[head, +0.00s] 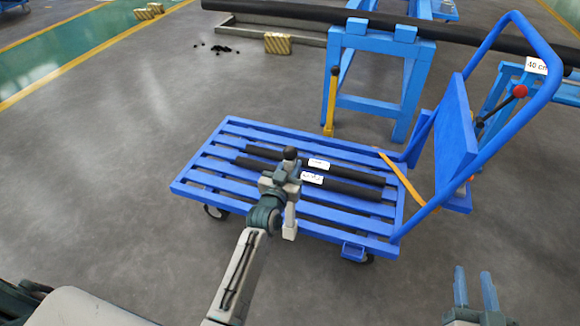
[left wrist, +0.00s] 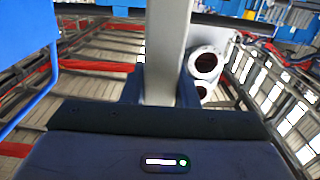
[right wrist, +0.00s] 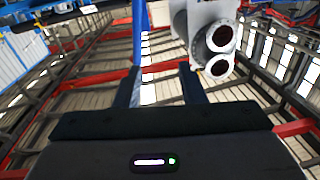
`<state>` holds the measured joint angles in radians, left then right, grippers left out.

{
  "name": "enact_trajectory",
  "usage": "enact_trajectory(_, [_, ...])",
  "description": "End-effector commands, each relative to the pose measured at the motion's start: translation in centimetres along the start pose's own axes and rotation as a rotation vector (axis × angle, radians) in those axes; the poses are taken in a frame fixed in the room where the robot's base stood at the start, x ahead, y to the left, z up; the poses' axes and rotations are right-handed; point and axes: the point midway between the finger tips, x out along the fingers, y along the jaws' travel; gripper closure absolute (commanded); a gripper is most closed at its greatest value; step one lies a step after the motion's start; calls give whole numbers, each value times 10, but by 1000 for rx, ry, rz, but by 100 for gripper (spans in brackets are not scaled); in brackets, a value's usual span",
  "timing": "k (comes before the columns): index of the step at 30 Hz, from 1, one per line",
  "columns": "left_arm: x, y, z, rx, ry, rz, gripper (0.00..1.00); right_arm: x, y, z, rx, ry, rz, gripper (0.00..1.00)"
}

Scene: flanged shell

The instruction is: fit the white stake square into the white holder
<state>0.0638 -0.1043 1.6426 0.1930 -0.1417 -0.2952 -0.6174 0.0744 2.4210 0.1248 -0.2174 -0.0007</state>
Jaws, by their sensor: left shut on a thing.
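The white stake (head: 290,222) is in my left gripper (head: 287,180). It shows as a pale, straight bar between the two fingers in the left wrist view (left wrist: 167,50). In the head view its lower end hangs below the gripper in front of the blue cart's near side. I cannot pick out a white holder in any view.
The blue slatted cart (head: 215,170) carries two black bars (head: 345,172) with white labels. A blue pocket (head: 353,251) sits on its near side, and its tall handle (head: 545,50) stands at the right. A blue stand (head: 378,70) is behind. Grey floor (head: 90,170) is clear at left.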

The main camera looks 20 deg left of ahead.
Motion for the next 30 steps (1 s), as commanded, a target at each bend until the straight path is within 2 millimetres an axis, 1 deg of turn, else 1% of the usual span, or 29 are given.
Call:
enact_trajectory(22, [0, 0, 2, 0, 4, -1, 100, 7, 0, -22, -13, 110, -2, 64])
enact_trajectory(30, [0, 0, 3, 0, 4, -1, 100, 7, 0, -27, -17, 140, -2, 64])
